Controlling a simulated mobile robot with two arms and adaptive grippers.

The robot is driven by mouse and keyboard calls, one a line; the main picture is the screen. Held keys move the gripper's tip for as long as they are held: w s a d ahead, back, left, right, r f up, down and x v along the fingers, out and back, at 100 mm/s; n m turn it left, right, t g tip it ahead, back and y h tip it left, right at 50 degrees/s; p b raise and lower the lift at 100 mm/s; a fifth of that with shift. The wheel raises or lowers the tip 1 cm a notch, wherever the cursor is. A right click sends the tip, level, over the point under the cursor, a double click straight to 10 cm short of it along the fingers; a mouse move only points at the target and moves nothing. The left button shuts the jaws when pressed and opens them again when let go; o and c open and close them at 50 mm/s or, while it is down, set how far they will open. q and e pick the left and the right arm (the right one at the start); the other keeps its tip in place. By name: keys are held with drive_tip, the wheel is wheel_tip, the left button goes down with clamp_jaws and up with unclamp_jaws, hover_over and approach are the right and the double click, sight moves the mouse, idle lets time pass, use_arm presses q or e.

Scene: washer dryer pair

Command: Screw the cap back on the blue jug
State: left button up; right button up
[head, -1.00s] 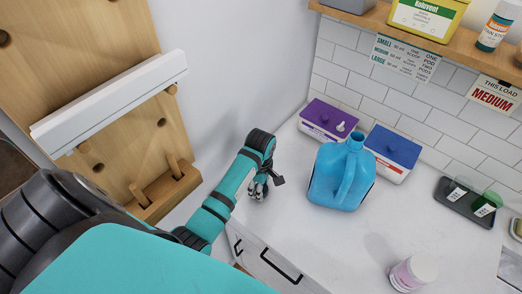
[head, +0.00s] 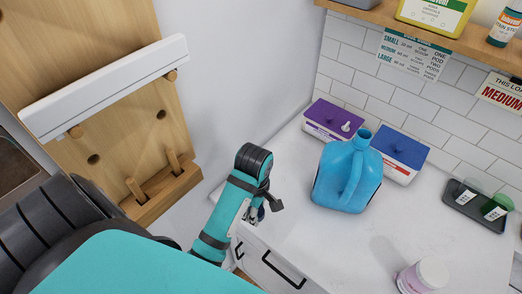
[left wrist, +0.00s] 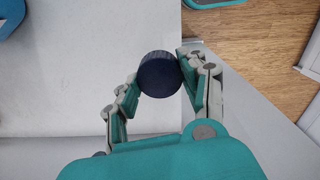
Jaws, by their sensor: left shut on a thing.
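The blue jug (head: 342,182) stands upright on the white counter in the head view, its neck open with no cap on it. In the left wrist view, my left gripper (left wrist: 158,80) is shut on a dark navy cap (left wrist: 159,75), which sits between the fingertips. In the head view my left gripper (head: 254,213) is at the counter's left front edge, left of the jug and apart from it, mostly hidden behind its own wrist. Part of a blue thing, probably the jug, shows at the top left of the left wrist view. My right gripper is not in view.
Behind the jug stand a purple-lidded box (head: 334,119) and a blue-lidded box (head: 400,152). A dark tray (head: 475,205) with small cups is at the right, and a white-lidded jar (head: 425,274) is near the front. The counter (head: 315,240) between them is clear.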

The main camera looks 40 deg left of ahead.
use_arm(q)
drive_tip(key=s+d, duration=0.2)
drive_tip(key=s, duration=0.3)
drive_tip(key=shift+s+d+r, duration=0.25)
drive_tip(key=shift+s+r, duration=0.15)
